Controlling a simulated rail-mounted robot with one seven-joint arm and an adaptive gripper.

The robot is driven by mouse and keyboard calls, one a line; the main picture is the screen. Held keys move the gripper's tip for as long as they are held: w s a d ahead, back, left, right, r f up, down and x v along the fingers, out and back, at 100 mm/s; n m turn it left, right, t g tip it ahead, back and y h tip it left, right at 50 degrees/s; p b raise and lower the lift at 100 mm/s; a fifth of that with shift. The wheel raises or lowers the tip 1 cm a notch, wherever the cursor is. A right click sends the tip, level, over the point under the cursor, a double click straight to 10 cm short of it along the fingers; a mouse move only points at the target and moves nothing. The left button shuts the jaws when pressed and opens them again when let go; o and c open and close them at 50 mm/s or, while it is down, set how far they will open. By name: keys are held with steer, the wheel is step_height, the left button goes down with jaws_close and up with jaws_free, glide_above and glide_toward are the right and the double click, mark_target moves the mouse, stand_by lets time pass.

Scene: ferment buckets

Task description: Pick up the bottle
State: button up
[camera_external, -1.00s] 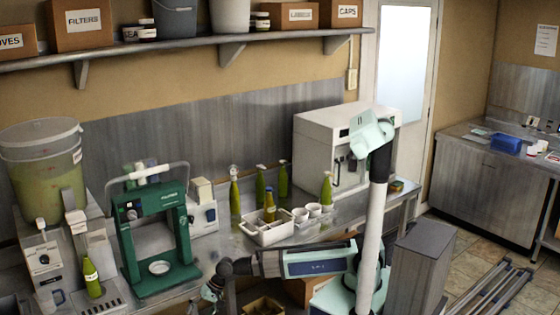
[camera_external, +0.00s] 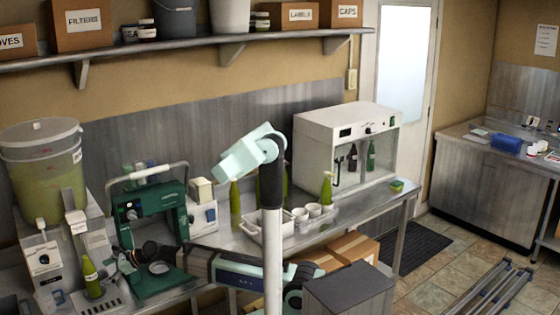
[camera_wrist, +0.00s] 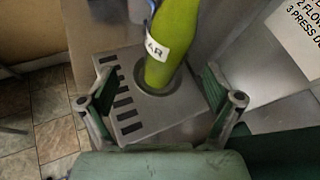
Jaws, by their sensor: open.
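A green bottle (camera_external: 91,278) with a white label stands on the drip tray (camera_external: 112,297) of the filler at the lower left. In the wrist view the bottle (camera_wrist: 175,40) stands in the round recess of the slotted tray (camera_wrist: 160,118), its top cut off by the frame edge. My gripper (camera_wrist: 160,70) is open and empty, its two fingers spread to either side of the bottle's lower part in that picture, with no contact visible. In the external view my gripper (camera_external: 130,260) is to the right of the bottle, before the green press.
The green press (camera_external: 158,225) stands just right of the filler. A large bucket (camera_external: 45,170) is behind. A white crate (camera_external: 285,230), cups (camera_external: 314,209) and another green bottle (camera_external: 326,187) stand farther right, by a white cabinet (camera_external: 345,140).

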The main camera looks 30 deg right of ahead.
mark_target(90, 275)
steer(key=w+a+m, duration=0.1)
steer(key=a, duration=0.1)
steer(key=w+a+f+m+p, duration=0.1)
steer(key=a, duration=0.1)
steer(key=w+a+p, duration=0.1)
steer(key=a, duration=0.1)
steer(key=shift+w+a+f+m, duration=0.1)
steer(key=shift+w+f+m, duration=0.2)
steer(key=shift+f+m, duration=0.1)
jaws_close()
stand_by(0.4)
